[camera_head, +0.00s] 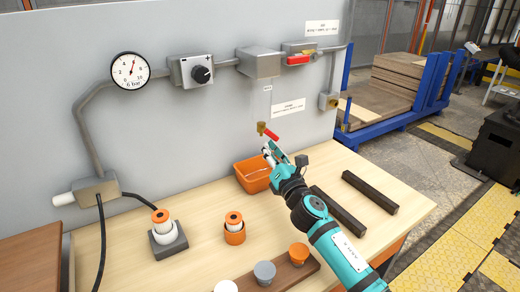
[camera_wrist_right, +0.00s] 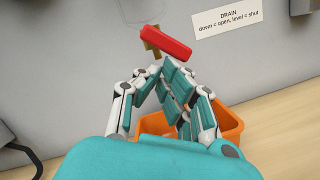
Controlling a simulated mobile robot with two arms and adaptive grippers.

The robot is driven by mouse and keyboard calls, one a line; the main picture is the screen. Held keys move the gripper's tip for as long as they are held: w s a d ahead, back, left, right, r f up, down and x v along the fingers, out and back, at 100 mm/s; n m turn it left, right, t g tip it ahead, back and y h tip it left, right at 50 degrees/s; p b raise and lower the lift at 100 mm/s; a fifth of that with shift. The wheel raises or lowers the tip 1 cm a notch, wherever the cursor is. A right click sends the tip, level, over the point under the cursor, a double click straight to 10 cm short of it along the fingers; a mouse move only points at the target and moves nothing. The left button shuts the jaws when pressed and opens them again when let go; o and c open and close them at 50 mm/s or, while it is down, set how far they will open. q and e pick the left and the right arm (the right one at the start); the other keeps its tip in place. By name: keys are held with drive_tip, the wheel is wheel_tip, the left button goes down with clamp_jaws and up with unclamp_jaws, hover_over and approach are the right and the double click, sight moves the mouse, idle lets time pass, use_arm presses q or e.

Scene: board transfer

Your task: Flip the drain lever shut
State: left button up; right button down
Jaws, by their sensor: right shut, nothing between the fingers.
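The drain lever is a red handle (camera_head: 271,135) on a brass valve (camera_head: 261,128) at the grey wall panel. In the right wrist view the red handle (camera_wrist_right: 167,43) extends rightward from the brass fitting (camera_wrist_right: 151,37) and slopes slightly down. My right gripper (camera_head: 269,150) is shut and empty, just under the handle. In the right wrist view its fingertips (camera_wrist_right: 160,68) are close below the handle; I cannot tell whether they touch it. My left gripper is out of view.
A drain label (camera_wrist_right: 229,19) reads "down = open, level = shut". An orange bin (camera_head: 252,176) stands on the bench below the valve. Dark bars (camera_head: 370,192) lie at right. Another red lever (camera_head: 298,60) sits higher up, near a gauge (camera_head: 130,70) and a knob box (camera_head: 191,70).

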drive_tip(key=shift+w+d+n+g+y+b, duration=0.15)
drive_tip(key=shift+d+n+y+b, duration=0.2)
drive_tip(key=shift+n, duration=0.5)
drive_tip(key=shift+w+d+n+g+y+b, duration=0.1)
drive_tip(key=shift+w+n+y+b, duration=0.25)
drive_tip(key=shift+n, duration=0.55)
drive_tip(key=shift+d+n+g+y+b, duration=0.1)
drive_tip(key=shift+d+n+y+b, duration=0.25)
drive_tip(key=shift+n, duration=0.5)
drive_tip(key=shift+w+d+r, duration=0.1)
drive_tip(key=shift+w+d, duration=0.05)
drive_tip(key=shift+w, duration=0.05)
drive_tip(key=shift+s, duration=0.1)
drive_tip(key=v, duration=1.2)
